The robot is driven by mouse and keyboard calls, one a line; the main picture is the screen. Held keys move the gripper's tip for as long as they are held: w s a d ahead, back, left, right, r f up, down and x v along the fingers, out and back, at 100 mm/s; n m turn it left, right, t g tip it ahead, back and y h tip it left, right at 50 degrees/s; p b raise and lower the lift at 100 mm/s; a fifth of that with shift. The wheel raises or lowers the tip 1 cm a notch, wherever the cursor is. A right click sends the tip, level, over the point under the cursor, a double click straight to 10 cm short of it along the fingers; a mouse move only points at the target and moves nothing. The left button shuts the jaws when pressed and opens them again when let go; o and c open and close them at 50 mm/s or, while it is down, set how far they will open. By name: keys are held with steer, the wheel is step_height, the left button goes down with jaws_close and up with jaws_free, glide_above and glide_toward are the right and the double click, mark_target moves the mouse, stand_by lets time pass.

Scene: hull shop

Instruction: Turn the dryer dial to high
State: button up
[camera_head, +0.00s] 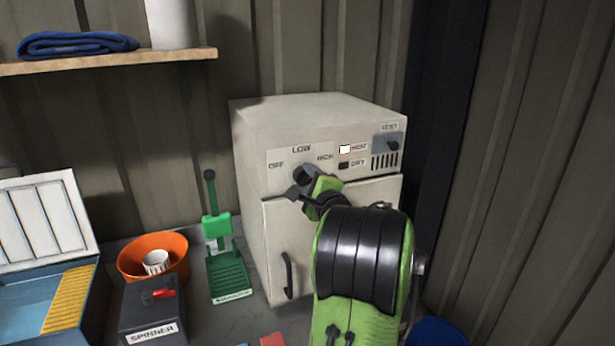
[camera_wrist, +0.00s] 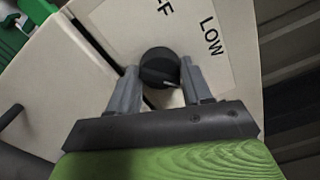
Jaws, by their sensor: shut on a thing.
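The dryer (camera_head: 315,112) is a cream box with a front control panel. Its dark round dial (camera_head: 302,176) sits below the printed words OFF, LOW and HIGH. My gripper (camera_head: 298,190) reaches it from the front right, partly covering it. In the wrist view, the two grey fingers of my gripper (camera_wrist: 160,82) are shut on the dial (camera_wrist: 158,62), one on each side. A light pointer mark shows on the dial's lower right edge there, away from LOW. HIGH is out of that view, and I cannot tell exactly which label the mark meets.
A lit HEAT lamp (camera_head: 345,149), a dark DRY lamp (camera_head: 344,165) and a VENT slider (camera_head: 392,146) are right of the dial. A green stand (camera_head: 228,275), orange bowl (camera_head: 125,258), SPINNER box (camera_head: 150,312) and open blue case (camera_head: 30,300) are at left.

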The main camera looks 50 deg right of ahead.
steer(key=shift+m+p, duration=0.45)
steer(key=shift+m, duration=0.65)
steer(key=shift+f, duration=0.1)
steer(key=o, duration=1)
steer(key=shift+o, duration=0.2)
steer(key=shift+s, duration=0.15)
steer(key=b+v, duration=0.4)
steer(key=v, duration=1.1)
steer(key=shift+s+a+b, duration=0.2)
steer(key=shift+b, duration=0.15)
